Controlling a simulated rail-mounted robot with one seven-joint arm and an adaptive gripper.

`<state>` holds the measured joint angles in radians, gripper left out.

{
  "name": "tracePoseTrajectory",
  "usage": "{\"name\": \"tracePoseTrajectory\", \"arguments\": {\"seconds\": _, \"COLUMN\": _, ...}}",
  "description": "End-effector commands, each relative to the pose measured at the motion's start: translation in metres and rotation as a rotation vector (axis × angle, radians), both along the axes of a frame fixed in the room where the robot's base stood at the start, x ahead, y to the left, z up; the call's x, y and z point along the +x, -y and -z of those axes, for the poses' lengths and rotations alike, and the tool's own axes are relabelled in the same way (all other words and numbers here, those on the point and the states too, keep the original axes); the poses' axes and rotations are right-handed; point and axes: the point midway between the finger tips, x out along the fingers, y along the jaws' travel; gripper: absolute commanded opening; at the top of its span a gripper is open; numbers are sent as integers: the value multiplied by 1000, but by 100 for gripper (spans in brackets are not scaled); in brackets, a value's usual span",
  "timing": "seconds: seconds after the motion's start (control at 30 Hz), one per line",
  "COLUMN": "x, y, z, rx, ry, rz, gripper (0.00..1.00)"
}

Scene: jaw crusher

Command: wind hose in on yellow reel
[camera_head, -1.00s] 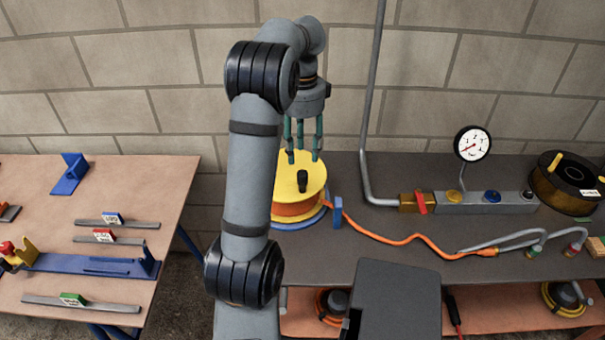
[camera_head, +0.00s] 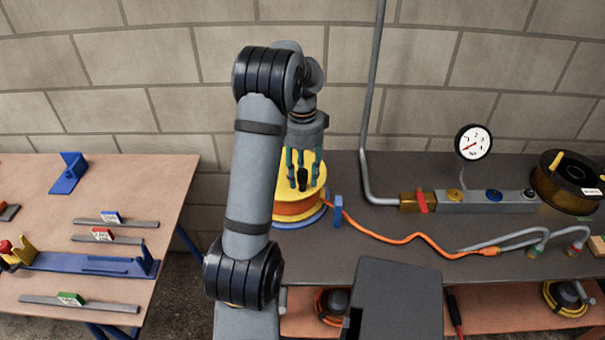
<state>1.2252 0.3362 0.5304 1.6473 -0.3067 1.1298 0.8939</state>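The yellow reel (camera_head: 313,200) stands on a blue base on the grey bench, partly hidden behind my arm. It has orange hose wound under its yellow top disc and a black crank knob (camera_head: 303,178) on top. The orange hose (camera_head: 400,239) runs from the reel past a blue post (camera_head: 338,210) and lies in a wavy line to the right. My gripper (camera_head: 302,186) points down at the reel's top, with its green fingers apart around the black knob. Whether they touch the knob cannot be told.
A dark reel with a yellow handle (camera_head: 560,164) stands at the right. A valve block (camera_head: 480,201) with a round gauge (camera_head: 473,142) and a vertical grey pipe (camera_head: 373,95) stand behind the hose. A wooden table (camera_head: 150,180) with flat bars and blue fixtures is at the left.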

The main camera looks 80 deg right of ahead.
Motion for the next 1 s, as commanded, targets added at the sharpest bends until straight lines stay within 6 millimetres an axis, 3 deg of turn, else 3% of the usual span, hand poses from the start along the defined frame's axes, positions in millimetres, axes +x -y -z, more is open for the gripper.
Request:
{"name": "tracePoseTrajectory", "arguments": {"seconds": 0.6, "x": 0, "y": 0, "z": 0, "rx": -1, "ry": -1, "rz": 0, "gripper": 0}}
{"name": "tracePoseTrajectory", "arguments": {"seconds": 1.0, "x": 0, "y": 1, "z": -1, "rx": -2, "ry": 0, "rz": 0, "gripper": 0}}
